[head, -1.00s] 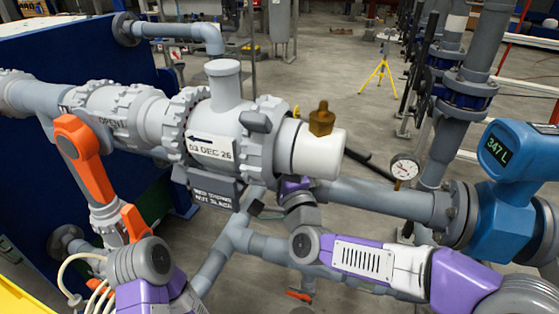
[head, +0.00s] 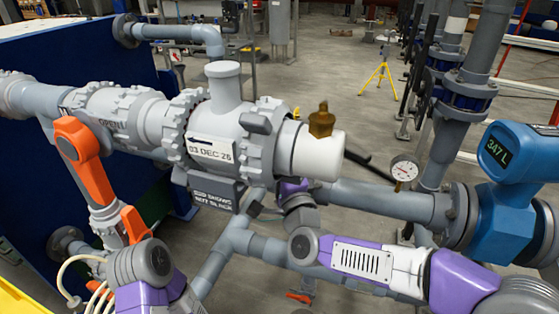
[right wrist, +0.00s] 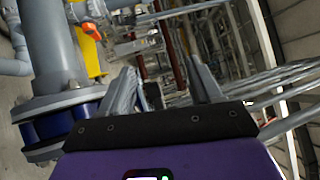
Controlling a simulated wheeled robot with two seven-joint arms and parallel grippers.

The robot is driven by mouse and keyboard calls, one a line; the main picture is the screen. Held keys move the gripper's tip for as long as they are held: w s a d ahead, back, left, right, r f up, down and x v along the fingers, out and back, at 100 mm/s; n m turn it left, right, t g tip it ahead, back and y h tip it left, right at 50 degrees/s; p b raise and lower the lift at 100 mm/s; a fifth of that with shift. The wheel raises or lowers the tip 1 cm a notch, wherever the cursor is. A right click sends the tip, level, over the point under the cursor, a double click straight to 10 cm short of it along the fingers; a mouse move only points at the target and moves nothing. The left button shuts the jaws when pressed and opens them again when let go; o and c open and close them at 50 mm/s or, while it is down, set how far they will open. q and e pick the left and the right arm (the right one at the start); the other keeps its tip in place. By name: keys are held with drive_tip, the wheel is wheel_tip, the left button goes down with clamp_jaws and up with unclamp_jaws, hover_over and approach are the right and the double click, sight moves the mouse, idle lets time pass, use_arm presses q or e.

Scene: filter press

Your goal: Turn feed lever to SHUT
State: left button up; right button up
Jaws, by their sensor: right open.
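A smaller orange lever (head: 300,296) sits on a low pipe at bottom centre.
A grey valve body with a dated tag (head: 211,149) and a brass fitting (head: 321,121) fills the centre. A pressure gauge (head: 404,170) and a blue meter reading 347 L (head: 507,151) stand right. A flanged pipe (right wrist: 52,60) is close left of my right gripper.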

drive_tip(key=b+v, duration=0.1)
drive_tip(key=v, duration=0.8)
drive_tip(key=shift+w+f, duration=0.1)
drive_tip(key=shift+f, duration=0.05)
